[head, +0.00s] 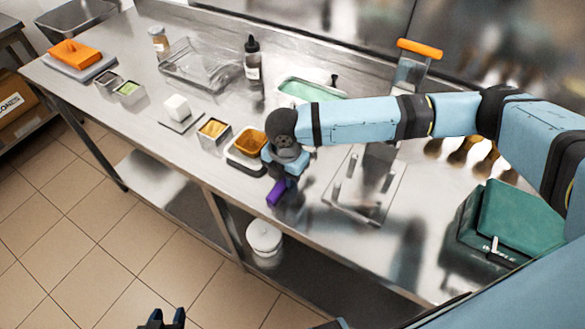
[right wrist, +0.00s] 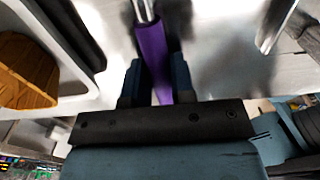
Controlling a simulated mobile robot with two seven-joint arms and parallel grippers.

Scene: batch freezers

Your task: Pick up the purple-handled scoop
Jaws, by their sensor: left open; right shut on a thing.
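The purple-handled scoop (head: 277,192) is at the front edge of the steel counter, below my right gripper (head: 286,180). In the right wrist view, its purple handle (right wrist: 151,50) runs between the two fingers of my right gripper (right wrist: 156,75), which is shut on it. A metal shaft continues from the handle at the top of that view; the scoop's head is out of sight there. I cannot tell whether the scoop touches the counter. My left gripper (head: 166,318) is open and empty at the bottom of the head view, over the floor.
A container of orange-brown contents (head: 249,143) stands just left of my right gripper, beside a yellow-filled one (head: 213,129). A white block (head: 177,108), a dark bottle (head: 252,60) and a clear tray (head: 200,68) stand farther back. A green box (head: 515,220) is at right.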

